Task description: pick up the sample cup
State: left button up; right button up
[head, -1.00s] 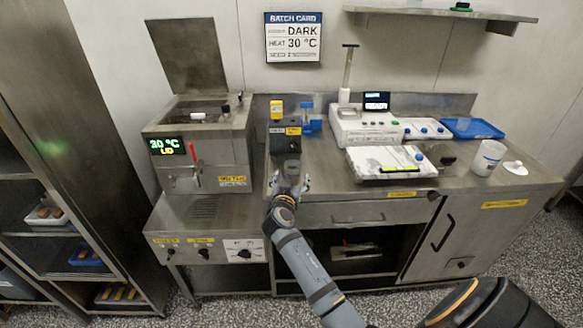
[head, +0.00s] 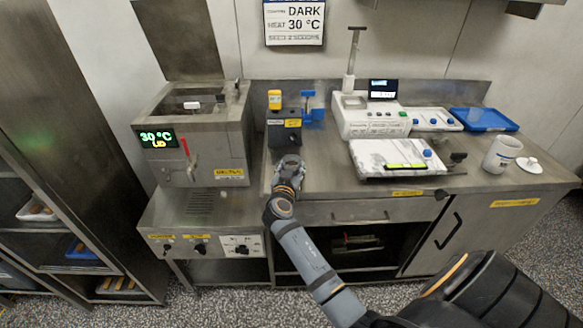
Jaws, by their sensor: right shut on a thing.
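My right gripper (head: 288,165) is at the front left part of the counter, just in front of the dark block with a yellow label (head: 284,132). It is shut on a small grey cup, taken to be the sample cup. The gripper's fingers and wrist hide nearly all of the cup, so I cannot tell whether it still touches the counter. My left gripper is not in view.
The melter (head: 190,135) stands left, its display reading 30 °C. A yellow item (head: 275,100) and a blue holder (head: 313,107) stand behind the gripper. Right are a white instrument (head: 365,120), a blue tray (head: 484,120), a white tub (head: 502,153) and its lid (head: 529,165).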

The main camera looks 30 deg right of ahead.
aim_at(293, 156)
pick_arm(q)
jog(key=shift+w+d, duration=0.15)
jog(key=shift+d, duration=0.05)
pick_arm(e)
jog(key=shift+r, duration=0.1)
jog(key=shift+r, duration=0.2)
notch_tip(293, 156, up, 3)
jog(key=shift+f+b, duration=0.2)
jog(key=shift+b, duration=0.15)
jog(key=s+r, duration=0.1)
jog(key=s+d+r, duration=0.1)
jog(key=s+r, duration=0.1)
jog(key=r, duration=0.1)
jog(key=shift+d+r, duration=0.1)
jog(key=shift+d, duration=0.15)
pick_arm(q)
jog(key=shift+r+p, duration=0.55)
jog(key=shift+p, duration=0.35)
pick_arm(e)
jog(key=s+d+r, duration=0.4)
jog(key=s+r, duration=0.1)
jog(key=s, duration=0.4)
jog(key=shift+s+d+r, duration=0.3)
jog(key=shift+r, duration=0.05)
